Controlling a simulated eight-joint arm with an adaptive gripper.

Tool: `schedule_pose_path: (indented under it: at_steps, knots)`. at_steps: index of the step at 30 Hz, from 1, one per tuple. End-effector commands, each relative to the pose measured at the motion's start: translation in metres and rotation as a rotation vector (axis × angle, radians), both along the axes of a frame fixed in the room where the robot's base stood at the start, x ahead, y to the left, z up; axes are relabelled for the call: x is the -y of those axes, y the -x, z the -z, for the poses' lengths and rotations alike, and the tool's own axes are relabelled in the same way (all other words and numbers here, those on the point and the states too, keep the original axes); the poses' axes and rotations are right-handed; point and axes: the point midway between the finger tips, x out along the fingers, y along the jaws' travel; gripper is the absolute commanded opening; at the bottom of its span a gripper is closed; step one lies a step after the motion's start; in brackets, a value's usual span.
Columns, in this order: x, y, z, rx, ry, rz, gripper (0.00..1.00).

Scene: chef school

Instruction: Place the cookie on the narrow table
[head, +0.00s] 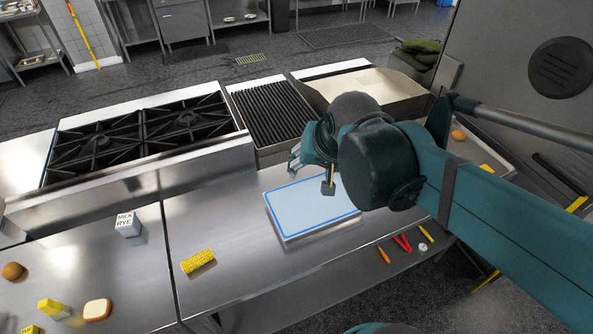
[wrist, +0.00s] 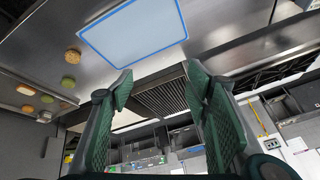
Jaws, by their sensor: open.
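My gripper (head: 312,172) is open and empty, above the far part of a white cutting board with a blue border (head: 310,208) in the head view. In the wrist view its two fingers (wrist: 161,88) are spread apart with nothing between them. I cannot tell for sure which item is the cookie. A round tan item (wrist: 72,54) lies beside the board in the wrist view, away from the fingers. A round brown item (head: 458,135) shows behind my arm in the head view. The steel tabletop (head: 235,230) holds the board; I cannot tell whether this is the narrow table.
A stove (head: 145,135) and a ribbed grill (head: 270,112) stand behind the tabletop. A white box (head: 127,224), a yellow item (head: 198,262), a bread slice (head: 97,310) and a brown round item (head: 14,271) lie to the left. Small coloured items lie at right, below my arm.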

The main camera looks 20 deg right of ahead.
Motion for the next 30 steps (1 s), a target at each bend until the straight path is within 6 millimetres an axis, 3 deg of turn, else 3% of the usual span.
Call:
schedule_pose_path:
  at_steps: [6,12,30]
  knots:
    - [-0.027,0.021,-0.003,0.045,0.114,-0.236,0.48]
    - [-0.04,0.032,-0.004,0.073,0.186,-0.372,0.48]
    - [-0.043,0.035,-0.004,0.081,0.207,-0.412,0.48]
